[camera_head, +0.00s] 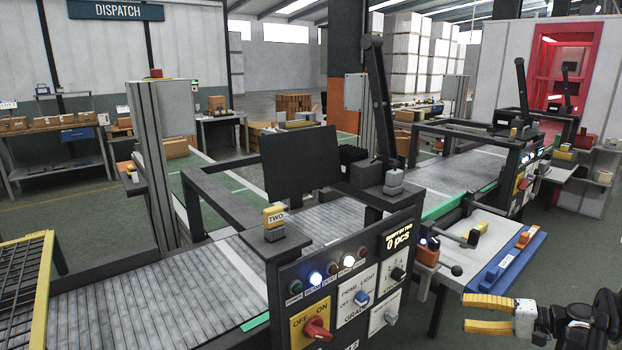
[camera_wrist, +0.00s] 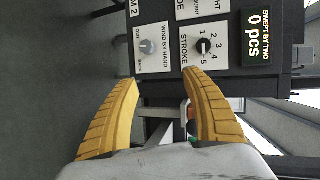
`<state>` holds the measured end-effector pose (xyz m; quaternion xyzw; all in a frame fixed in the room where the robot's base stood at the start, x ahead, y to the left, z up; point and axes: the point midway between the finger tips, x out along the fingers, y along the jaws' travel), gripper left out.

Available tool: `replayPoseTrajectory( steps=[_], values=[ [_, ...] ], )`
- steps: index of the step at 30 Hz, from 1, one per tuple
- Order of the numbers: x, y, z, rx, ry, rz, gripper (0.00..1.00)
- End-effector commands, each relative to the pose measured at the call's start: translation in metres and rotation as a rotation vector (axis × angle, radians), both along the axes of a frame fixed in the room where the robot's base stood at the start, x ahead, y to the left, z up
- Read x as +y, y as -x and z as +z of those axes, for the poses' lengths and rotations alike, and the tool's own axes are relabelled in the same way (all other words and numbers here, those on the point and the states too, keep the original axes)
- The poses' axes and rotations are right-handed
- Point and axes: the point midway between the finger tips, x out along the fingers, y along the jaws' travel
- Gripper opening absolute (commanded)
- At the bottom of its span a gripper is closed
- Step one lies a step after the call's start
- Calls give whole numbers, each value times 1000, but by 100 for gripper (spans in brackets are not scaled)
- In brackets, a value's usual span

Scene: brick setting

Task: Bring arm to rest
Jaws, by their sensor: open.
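My gripper (camera_head: 466,312) is at the lower right of the head view, with its two yellow fingers apart and nothing between them. It points left, toward the machine's control panel (camera_head: 340,270), with a visible gap. The arm behind my gripper is mostly cut off by the frame edge.
A red off/on switch (camera_head: 317,329) and a "0 pcs" display (camera_head: 398,241) are on the panel. A roller conveyor (camera_head: 150,290) runs left. Grey floor (camera_head: 580,240) is open at right.

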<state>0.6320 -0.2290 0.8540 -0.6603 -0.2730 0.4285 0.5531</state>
Motion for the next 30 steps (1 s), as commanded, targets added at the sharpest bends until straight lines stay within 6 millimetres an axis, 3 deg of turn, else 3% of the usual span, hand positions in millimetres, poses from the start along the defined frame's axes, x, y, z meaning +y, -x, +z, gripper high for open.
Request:
replayPoseTrajectory(
  steps=[6, 11, 17, 21, 30],
  values=[
    [67, -7, 60, 97, 176, -3, 56],
    [124, 14, 99, 153, 358, -8, 56],
    [181, 67, 132, 165, 601, -9, 56],
    [209, 117, 145, 138, 776, -6, 56],
    [232, 223, 145, -19, 1135, 11, 56]
  ],
)
